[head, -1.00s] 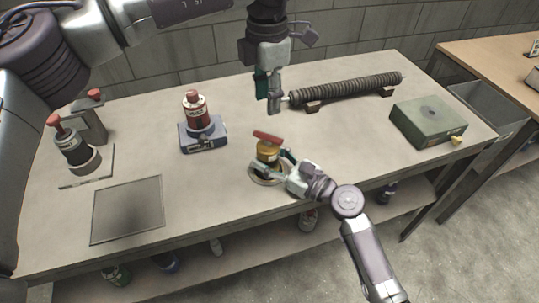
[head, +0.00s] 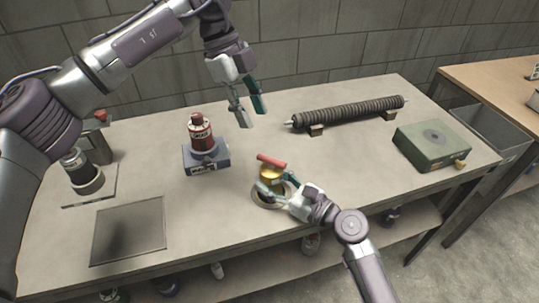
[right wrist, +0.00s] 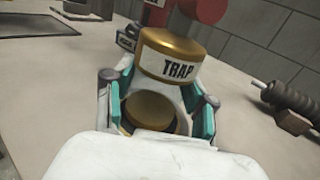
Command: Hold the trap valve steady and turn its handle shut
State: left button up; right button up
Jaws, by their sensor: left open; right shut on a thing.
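The trap valve (head: 270,176) is a brass-coloured body with a red bar handle (head: 271,160) on top, standing upright on a round base ring (head: 262,197) near the bench's front edge. In the right wrist view its brass body (right wrist: 170,58) bears a "TRAP" label, and the handle shows only in part at the top. My right gripper (head: 279,187) is shut on the trap valve low on its body, coming from the front right. My left gripper (head: 250,116) is open and empty, in the air above and behind the valve, apart from the handle.
A ribbed mesh tube (head: 348,112) rests on blocks behind right. A green box (head: 431,145) is at right. A dark flat plate (head: 129,231) lies front left.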

aim_at(270, 158)
pick_arm(q)
jog(key=shift+n, duration=0.6)
jog(key=x, duration=1.2)
jog(key=shift+a, duration=0.15)
grip_shut()
